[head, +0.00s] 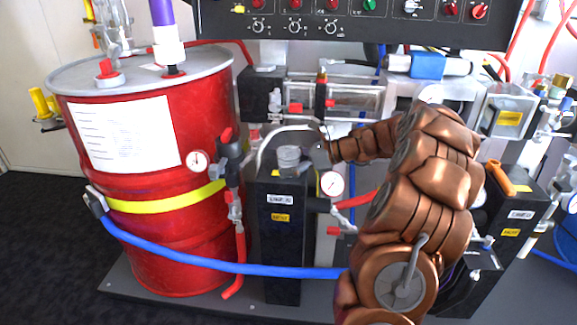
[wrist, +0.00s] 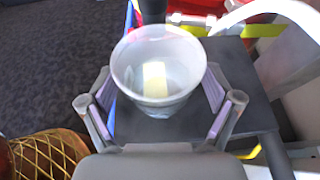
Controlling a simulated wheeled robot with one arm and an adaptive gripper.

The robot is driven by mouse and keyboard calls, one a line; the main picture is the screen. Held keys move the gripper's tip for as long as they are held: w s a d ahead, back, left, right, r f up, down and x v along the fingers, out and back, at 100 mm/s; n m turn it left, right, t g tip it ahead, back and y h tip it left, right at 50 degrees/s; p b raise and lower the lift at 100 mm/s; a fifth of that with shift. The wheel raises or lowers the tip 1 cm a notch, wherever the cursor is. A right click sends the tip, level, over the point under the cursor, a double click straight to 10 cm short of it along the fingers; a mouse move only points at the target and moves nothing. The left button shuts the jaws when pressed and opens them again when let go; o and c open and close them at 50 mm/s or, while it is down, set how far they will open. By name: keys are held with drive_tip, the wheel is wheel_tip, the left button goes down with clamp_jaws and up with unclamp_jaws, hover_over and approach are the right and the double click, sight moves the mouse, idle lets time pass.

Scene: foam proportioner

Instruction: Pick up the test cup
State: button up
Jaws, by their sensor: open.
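The test cup (wrist: 135,62) is a clear, whitish cup with a round open rim, standing on the black top of a box-shaped unit. A pale yellow patch shows inside or through it. In the head view, a small grey cup shape (head: 289,158) stands on the black unit (head: 282,235), left of my arm. My gripper (wrist: 160,98) is open, with one finger at the left of the cup and one at the right. Gaps seem to show beside the cup, but I cannot tell exact contact. In the head view my gripper (head: 318,150) is small and partly hidden.
A red drum (head: 150,230) with a yellow band stands at the left. A pale curved hose (wrist: 270,12) passes close to the cup. A pressure gauge (head: 331,184) is right of the black unit. A control panel (head: 350,22) hangs above. A blue hose (head: 200,262) crosses in front.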

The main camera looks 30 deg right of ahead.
drive_tip(key=shift+c, duration=0.2)
drive_tip(key=c, duration=1.1)
drive_tip(key=shift+r, duration=0.1)
